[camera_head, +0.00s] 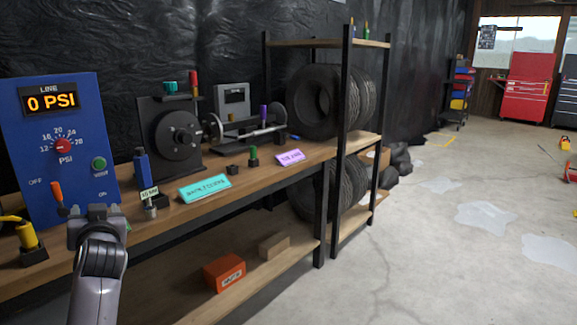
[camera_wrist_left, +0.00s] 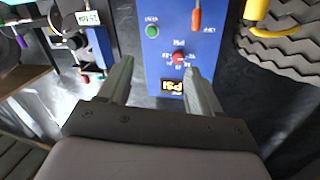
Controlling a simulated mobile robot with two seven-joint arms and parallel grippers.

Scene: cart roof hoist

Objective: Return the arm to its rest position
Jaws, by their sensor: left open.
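My left arm comes up from the bottom left in the head view, and its gripper (camera_head: 95,212) is in front of the blue pressure panel (camera_head: 55,130). The left wrist view shows that gripper (camera_wrist_left: 157,72) with its two fingers apart and nothing between them. The panel appears upside down there (camera_wrist_left: 160,60), beyond the fingers. The panel's display (camera_head: 51,101) reads 0 PSI. Its orange-handled lever (camera_head: 57,193) stands just left of the gripper in the head view. I cannot tell whether the gripper touches anything. My right gripper is in neither view.
The wooden bench (camera_head: 225,200) holds a blue tool in a stand (camera_head: 143,167), a teal sign (camera_head: 204,188), a purple sign (camera_head: 290,158) and a yellow-handled tool (camera_head: 26,235). An orange box (camera_head: 224,272) sits on the lower shelf. A tyre rack (camera_head: 346,150) stands beyond.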

